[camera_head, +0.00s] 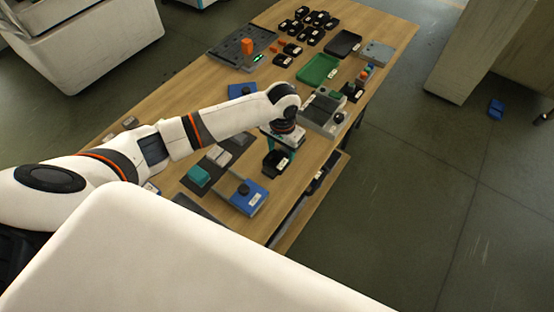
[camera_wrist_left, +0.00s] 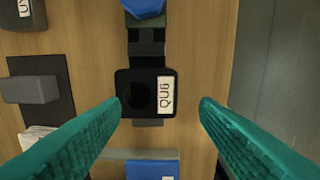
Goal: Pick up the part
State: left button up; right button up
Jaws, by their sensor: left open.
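The frames do not make clear which object is the part. My left gripper (camera_head: 281,146) is over the worktable, and its two teal fingers (camera_wrist_left: 160,106) are spread apart with nothing between their tips. A black holder (camera_wrist_left: 146,93) with a round dark recess and a white label reading QUG lies below, slightly left of the middle between the fingers. In the head view a black labelled bin (camera_head: 275,164) is just below the gripper. A teal block (camera_head: 198,175) and a grey block (camera_head: 218,155) sit on a dark mat to the left. My right gripper is not seen.
Beyond the arm are a green tray (camera_head: 318,69), a black tray (camera_head: 343,43), several small black bins and a dark plate (camera_head: 228,52) with an orange block (camera_head: 247,46). Bare wood (camera_head: 170,98) shows at left.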

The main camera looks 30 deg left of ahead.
aim_at(282, 163)
pick_arm(q)
jog(key=shift+w+f, duration=0.1)
jog(key=shift+f, duration=0.3)
jog(key=f, duration=0.2)
jog(key=f+p, duration=0.1)
jog(key=f, duration=0.1)
jog(key=shift+s+d+f, duration=0.1)
jog(key=shift+s+d, duration=0.1)
jog(key=shift+s, duration=0.1)
jog(key=shift+w+f, duration=0.1)
jog(key=shift+f, duration=0.25)
jog(key=c, duration=0.4)
grip_shut()
jog(key=shift+r, duration=0.1)
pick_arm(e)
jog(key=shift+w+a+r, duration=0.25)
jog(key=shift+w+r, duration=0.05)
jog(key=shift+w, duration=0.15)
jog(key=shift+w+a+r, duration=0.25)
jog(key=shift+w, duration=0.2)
